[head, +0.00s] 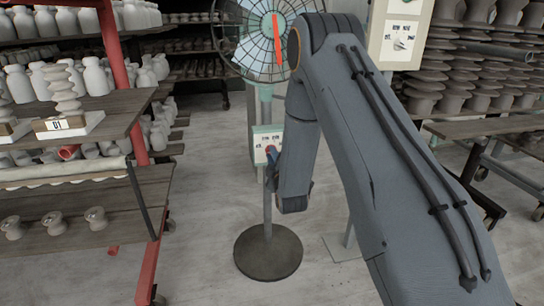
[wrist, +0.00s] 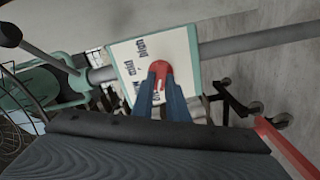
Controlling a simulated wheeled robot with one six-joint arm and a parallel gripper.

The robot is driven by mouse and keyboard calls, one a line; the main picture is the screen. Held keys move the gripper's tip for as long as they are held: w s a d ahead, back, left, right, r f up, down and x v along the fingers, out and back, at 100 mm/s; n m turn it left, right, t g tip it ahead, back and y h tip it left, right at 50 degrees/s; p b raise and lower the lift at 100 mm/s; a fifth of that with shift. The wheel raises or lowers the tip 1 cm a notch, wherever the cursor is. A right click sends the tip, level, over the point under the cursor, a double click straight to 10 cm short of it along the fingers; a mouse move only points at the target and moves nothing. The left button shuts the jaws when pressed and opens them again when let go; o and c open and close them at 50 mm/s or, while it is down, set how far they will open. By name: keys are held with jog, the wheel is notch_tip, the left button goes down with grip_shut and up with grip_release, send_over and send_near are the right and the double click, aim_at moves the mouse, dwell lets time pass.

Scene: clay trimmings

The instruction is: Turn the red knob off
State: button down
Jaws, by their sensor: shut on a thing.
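The red knob (wrist: 159,67) sits on a white panel with a pale green edge (wrist: 130,52), among dark lettering turned in the wrist view. My gripper (wrist: 164,84) is shut on the knob, its two blue fingers at either side of it. The knob's pointer direction is hard to tell. In the head view the panel (head: 262,136) is on the pole of a standing fan (head: 247,28), and my gripper (head: 272,160) reaches its lower right part. The knob is small there and partly hidden by the fingers.
The fan's round dark base (head: 268,254) stands on the grey floor. A second pale control box (head: 400,42) with a dial stands right, behind my arm. A wooden shelf cart (head: 85,195) with pottery is left; racks of dark pots (head: 440,75) are right.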

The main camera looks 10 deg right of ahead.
jog(key=c, duration=1.7)
grip_release()
jog(key=shift+c, duration=0.2)
jog(key=s, duration=0.7)
jog(key=shift+s+p, duration=0.35)
jog(key=shift+s, duration=0.05)
